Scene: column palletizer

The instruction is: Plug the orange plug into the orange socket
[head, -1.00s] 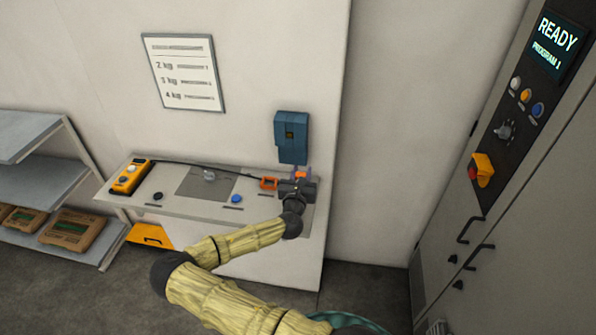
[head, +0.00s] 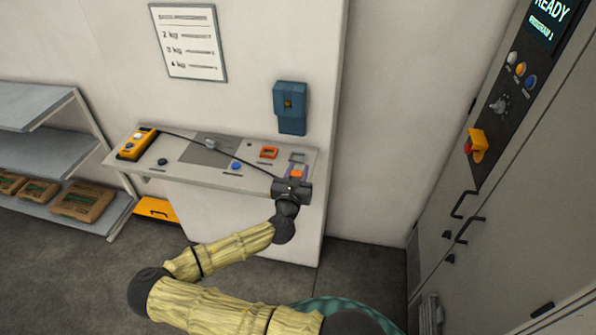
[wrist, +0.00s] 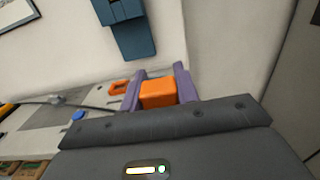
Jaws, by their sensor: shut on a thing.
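The orange plug (head: 297,173) is held between the purple fingers of my gripper (head: 299,169). In the wrist view the plug (wrist: 158,94) sits between both fingers (wrist: 160,82). A dark cable runs from it to the yellow control box. The orange socket (head: 268,153) is an orange rectangular frame on the bench top, left of and a little behind my gripper in the head view. In the wrist view the socket (wrist: 119,87) is partly hidden by the left finger. The plug is apart from the socket; its height above the bench is hard to tell.
The bench (head: 190,176) also bears a yellow control box (head: 137,143), a blue knob (head: 236,165) and a black knob (head: 162,161). A blue box (head: 290,108) hangs on the wall behind. A cabinet stands right.

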